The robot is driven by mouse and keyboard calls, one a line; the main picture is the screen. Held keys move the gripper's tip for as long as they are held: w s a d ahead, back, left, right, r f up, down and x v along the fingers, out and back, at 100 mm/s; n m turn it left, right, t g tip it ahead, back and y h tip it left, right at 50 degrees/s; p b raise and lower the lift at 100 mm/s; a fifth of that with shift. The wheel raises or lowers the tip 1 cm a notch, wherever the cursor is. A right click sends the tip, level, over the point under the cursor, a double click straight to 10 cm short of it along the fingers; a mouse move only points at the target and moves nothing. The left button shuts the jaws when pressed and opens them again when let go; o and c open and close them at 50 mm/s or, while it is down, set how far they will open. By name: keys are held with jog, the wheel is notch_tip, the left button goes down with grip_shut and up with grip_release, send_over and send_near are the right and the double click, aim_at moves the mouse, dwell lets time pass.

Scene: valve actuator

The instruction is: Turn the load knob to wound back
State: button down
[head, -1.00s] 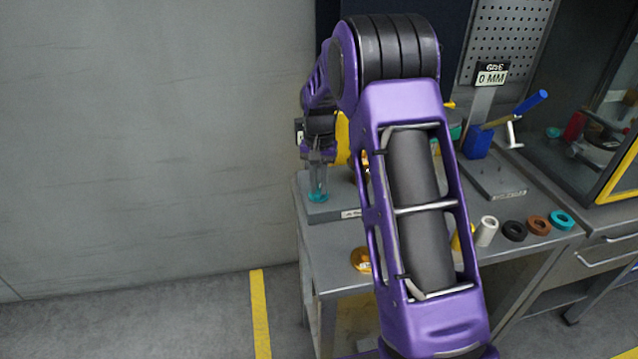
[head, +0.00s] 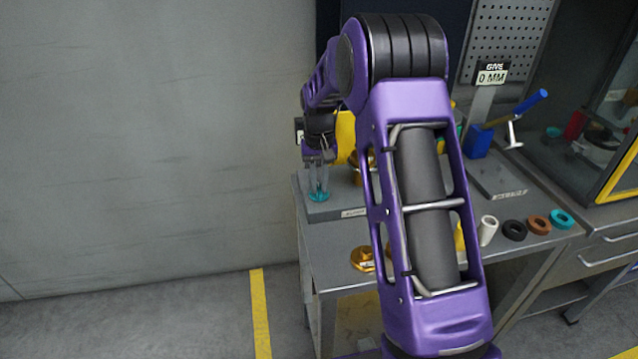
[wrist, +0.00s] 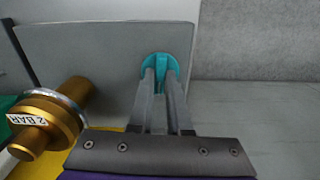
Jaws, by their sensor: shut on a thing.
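A teal knob (wrist: 159,66) sits on the grey base plate (wrist: 103,55) in the wrist view. My gripper (wrist: 160,82) is shut on the knob, one finger on each side of it. In the head view the knob (head: 318,196) shows low between the fingers of my gripper (head: 319,181), at the left end of the bench. The fingers hide part of the knob. I cannot read any mark for wound back or the knob's setting.
A brass fitting labelled 2 BAR (wrist: 45,128) stands close left of my gripper in the wrist view. A display reading 0 MM (head: 491,78), a blue-handled tool (head: 530,103) and several rings (head: 538,224) are farther right. Bare wall lies left.

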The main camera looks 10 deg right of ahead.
aim_at(319, 188)
jog(key=c, duration=0.9)
grip_release()
jog(key=shift+o, duration=0.2)
notch_tip(319, 188, up, 18)
jog(key=shift+f, duration=0.25)
